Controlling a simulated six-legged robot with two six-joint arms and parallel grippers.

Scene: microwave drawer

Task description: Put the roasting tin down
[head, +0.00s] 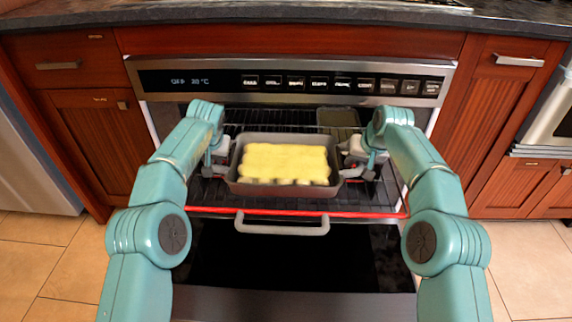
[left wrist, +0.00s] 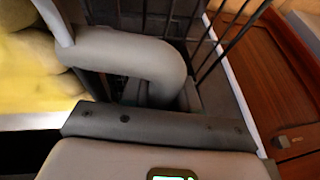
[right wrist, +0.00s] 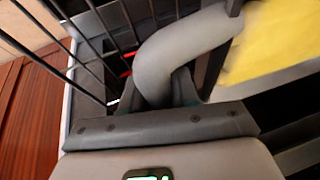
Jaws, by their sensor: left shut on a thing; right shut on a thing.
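The grey roasting tin (head: 284,191) with yellow food (head: 286,164) in it sits between my two grippers at the mouth of the open oven, over the dark rack (head: 270,206). My left gripper (head: 226,160) is shut on the tin's left handle, and the grey handle (left wrist: 130,50) fills the left wrist view. My right gripper (head: 350,158) is shut on the right handle, which shows in the right wrist view (right wrist: 180,50). The tin looks level. I cannot tell whether its underside touches the rack, as the base is hidden.
The red-edged rack front (head: 300,212) lies just in front of the tin. Another dark dish (head: 338,118) stands deeper in the oven. The control panel (head: 290,82) is above. Wooden cabinets (head: 95,140) flank both sides.

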